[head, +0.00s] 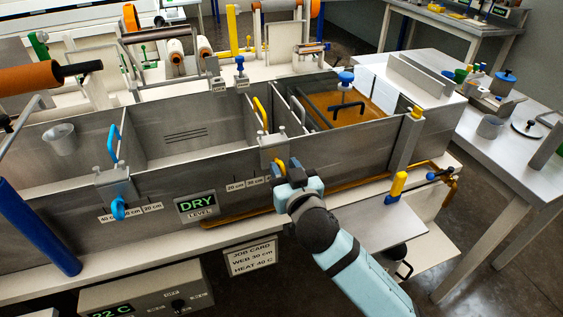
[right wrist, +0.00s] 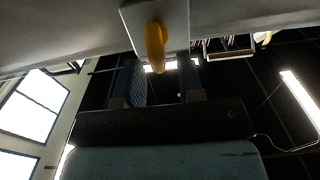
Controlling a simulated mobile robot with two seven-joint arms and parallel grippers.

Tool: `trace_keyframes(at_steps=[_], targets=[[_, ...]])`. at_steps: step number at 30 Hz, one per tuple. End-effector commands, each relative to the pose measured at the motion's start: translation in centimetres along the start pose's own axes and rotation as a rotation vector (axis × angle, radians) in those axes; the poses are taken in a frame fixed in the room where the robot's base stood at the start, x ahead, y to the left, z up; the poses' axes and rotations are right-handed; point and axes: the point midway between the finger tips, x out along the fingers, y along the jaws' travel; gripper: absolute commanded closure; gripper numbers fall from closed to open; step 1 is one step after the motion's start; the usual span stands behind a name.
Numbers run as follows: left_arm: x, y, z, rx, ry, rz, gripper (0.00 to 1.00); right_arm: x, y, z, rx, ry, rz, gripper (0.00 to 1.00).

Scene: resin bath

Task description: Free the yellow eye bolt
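The yellow eye bolt (head: 280,164) is on the metal bracket (head: 271,148) that hangs over the front wall of the steel bath. My right gripper (head: 291,173) is right at it and partly hides it in the head view. In the right wrist view the yellow bolt (right wrist: 156,46) sticks out from the bracket plate (right wrist: 178,14), in line with the gap between the fingers of my right gripper (right wrist: 160,75). The fingers are apart, and I cannot tell whether either touches the bolt. My left gripper is not in view.
A yellow handle (head: 261,114) stands behind the bracket. A second bracket (head: 117,188) with a blue eye bolt (head: 118,208) is at the left. A DRY level sign (head: 197,205) is on the front wall. A yellow-handled tool (head: 397,186) stands on the ledge at the right.

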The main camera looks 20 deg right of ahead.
Motion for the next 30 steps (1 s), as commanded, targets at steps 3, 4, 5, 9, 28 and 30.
trace_keyframes(at_steps=[3,4,5,9,28,30], targets=[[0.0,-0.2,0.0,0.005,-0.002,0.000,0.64,1.3,0.0,0.0,-0.002,0.000,-0.001,0.65],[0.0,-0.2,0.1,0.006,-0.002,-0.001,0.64,1.5,0.0,0.0,-0.002,0.000,0.000,0.65],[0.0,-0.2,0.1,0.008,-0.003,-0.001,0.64,1.7,0.0,0.0,-0.002,0.000,0.000,0.65],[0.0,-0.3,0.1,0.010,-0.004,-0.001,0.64,2.0,0.0,0.1,-0.001,-0.001,0.000,0.65],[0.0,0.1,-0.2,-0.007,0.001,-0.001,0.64,2.0,-0.1,0.0,-0.009,-0.001,-0.001,1.00],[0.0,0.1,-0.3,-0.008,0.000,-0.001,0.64,2.0,-0.1,0.0,-0.022,-0.001,-0.001,1.00]])
